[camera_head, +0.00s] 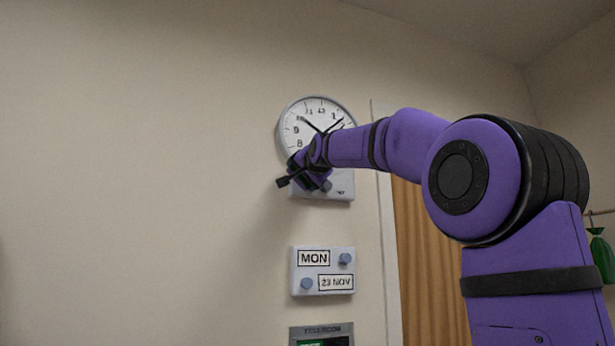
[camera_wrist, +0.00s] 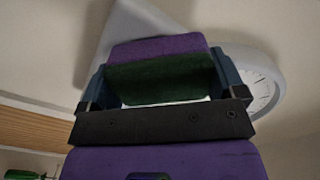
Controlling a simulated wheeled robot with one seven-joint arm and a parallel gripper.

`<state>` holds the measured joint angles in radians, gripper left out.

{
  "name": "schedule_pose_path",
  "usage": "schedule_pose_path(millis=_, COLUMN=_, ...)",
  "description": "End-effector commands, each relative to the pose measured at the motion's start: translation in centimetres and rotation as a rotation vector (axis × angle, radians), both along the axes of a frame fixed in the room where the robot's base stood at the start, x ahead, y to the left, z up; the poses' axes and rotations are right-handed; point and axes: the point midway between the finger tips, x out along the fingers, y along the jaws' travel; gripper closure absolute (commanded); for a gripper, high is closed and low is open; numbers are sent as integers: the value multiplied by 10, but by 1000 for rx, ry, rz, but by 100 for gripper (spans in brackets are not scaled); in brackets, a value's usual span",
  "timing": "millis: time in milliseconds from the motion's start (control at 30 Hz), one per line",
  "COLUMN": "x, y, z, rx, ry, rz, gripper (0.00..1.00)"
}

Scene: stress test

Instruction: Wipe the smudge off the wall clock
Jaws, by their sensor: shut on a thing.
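The round white wall clock (camera_head: 296,128) hangs on the wall, above a pale plate with a blue-grey knob. My arm and gripper (camera_head: 306,180) cover the lower right of its face. Part of the clock (camera_wrist: 264,88) shows at the right of the wrist view. My gripper is shut on a purple and dark green sponge (camera_wrist: 158,82), which sits between its blue-grey fingers. The sponge is in front of the pale plate; I cannot tell whether it touches anything. I cannot make out a smudge on the visible part of the dial.
A calendar box (camera_head: 322,284) reading MON and 23 NOV is on the wall below the clock, with a grey panel (camera_head: 321,330) under it. A wooden door (camera_head: 428,270) is to the right. A green bag (camera_head: 602,258) hangs at the far right. The wall left of the clock is bare.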

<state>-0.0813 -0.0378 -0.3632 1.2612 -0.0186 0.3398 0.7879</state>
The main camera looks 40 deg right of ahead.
Motion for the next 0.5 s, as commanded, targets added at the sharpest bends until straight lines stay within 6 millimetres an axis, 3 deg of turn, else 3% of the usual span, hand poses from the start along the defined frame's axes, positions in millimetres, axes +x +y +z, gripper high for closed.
schedule_pose_path(millis=167, x=4, y=11, z=-2, rx=1, ry=3, rz=4, gripper=30)
schedule_pose_path(millis=500, x=4, y=13, z=-2, rx=3, ry=4, rz=7, gripper=30)
